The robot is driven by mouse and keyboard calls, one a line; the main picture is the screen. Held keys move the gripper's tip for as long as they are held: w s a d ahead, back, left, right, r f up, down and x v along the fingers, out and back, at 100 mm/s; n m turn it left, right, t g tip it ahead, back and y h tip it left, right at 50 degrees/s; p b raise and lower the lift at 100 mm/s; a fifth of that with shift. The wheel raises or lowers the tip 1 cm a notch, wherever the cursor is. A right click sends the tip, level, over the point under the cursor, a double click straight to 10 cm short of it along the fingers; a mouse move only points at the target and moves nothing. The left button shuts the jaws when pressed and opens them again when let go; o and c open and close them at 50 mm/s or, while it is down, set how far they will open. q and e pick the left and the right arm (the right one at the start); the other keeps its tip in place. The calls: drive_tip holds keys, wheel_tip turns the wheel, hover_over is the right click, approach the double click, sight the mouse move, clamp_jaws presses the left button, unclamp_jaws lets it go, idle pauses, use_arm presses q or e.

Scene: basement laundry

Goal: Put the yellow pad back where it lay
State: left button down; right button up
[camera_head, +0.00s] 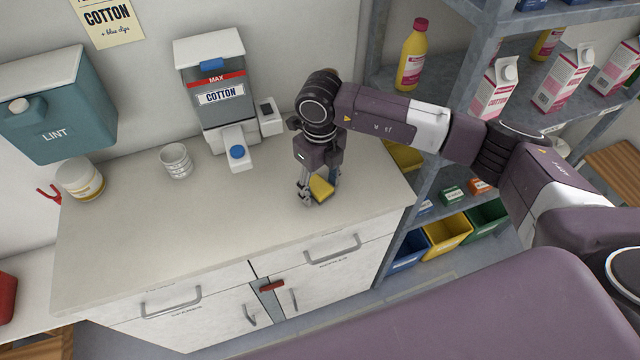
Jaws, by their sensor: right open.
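The yellow pad (321,188) is at the right part of the pale counter (215,220), low between the fingers of my right gripper (318,190). The gripper points down from above and its fingers are open, one on each side of the pad. The fingers partly cover the pad. I cannot tell whether they touch it; it appears to rest on the counter. My left gripper is not in view.
A cotton dispenser (218,95) and a clear measuring cup (176,161) stand at the back of the counter. A white tub (80,180) is at the left end. Metal shelving (455,90) with bottles and cartons stands at right. The counter's front middle is clear.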

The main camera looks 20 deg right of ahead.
sight(320, 187)
drive_tip(key=shift+r, duration=0.4)
wheel_tip(320, 187, up, 12)
drive_tip(key=b, duration=0.3)
drive_tip(key=shift+f+b, duration=0.2)
drive_tip(key=shift+b, duration=0.1)
